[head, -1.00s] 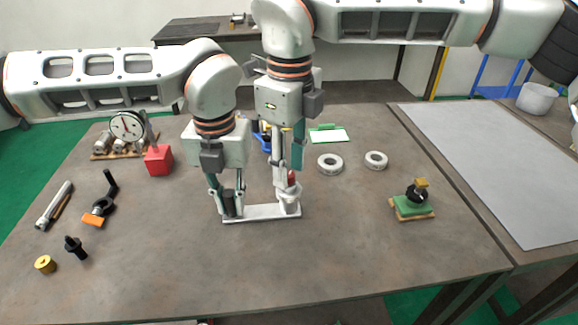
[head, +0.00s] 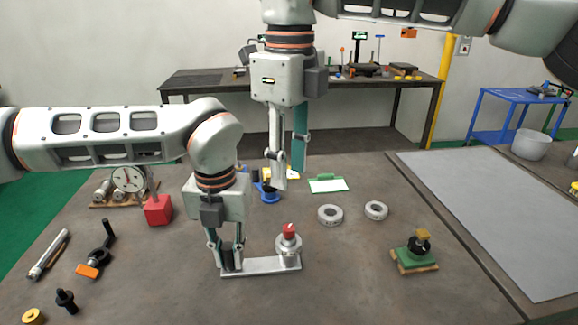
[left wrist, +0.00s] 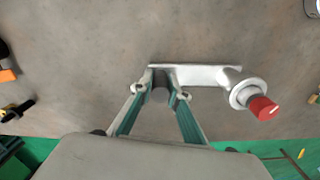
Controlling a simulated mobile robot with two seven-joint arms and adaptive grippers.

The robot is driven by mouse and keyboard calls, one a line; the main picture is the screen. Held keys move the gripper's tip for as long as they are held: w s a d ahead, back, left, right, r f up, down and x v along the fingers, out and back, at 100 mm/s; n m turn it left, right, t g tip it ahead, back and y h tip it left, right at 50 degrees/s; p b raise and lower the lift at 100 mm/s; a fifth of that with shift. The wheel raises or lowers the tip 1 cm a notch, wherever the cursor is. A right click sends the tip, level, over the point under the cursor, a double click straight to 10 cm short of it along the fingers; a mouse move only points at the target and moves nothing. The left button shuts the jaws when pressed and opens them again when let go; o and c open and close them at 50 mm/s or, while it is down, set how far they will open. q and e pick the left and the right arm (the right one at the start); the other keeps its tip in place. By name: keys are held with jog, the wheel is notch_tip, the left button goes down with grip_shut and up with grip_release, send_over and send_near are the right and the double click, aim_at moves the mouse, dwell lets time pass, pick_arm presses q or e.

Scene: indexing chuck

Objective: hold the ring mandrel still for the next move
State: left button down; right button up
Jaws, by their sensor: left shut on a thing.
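The ring mandrel appears as a silver base plate (head: 258,266) with a stepped silver post (head: 288,246) at its right end, topped by a red cap (head: 289,230). It also shows in the left wrist view (left wrist: 205,76), the post tilted outward by perspective. My left gripper (head: 229,265) is shut on a dark grey upright cylinder at the plate's left end; the left wrist view shows this cylinder (left wrist: 159,95) between the fingers. My right gripper (head: 288,182) hangs above and behind the post, apart from it, with its fingers apart and nothing seen between them.
Two grey rings (head: 330,215) (head: 376,210) lie to the right. A green block with a black knob (head: 415,252) stands further right. A red cube (head: 158,210) and dial gauge (head: 128,179) stand left. The table's front middle is clear.

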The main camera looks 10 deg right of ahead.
pick_arm(q)
jog(key=c, duration=1.8)
grip_release()
jog(key=shift+c, duration=0.2)
jog(key=shift+r, duration=0.15)
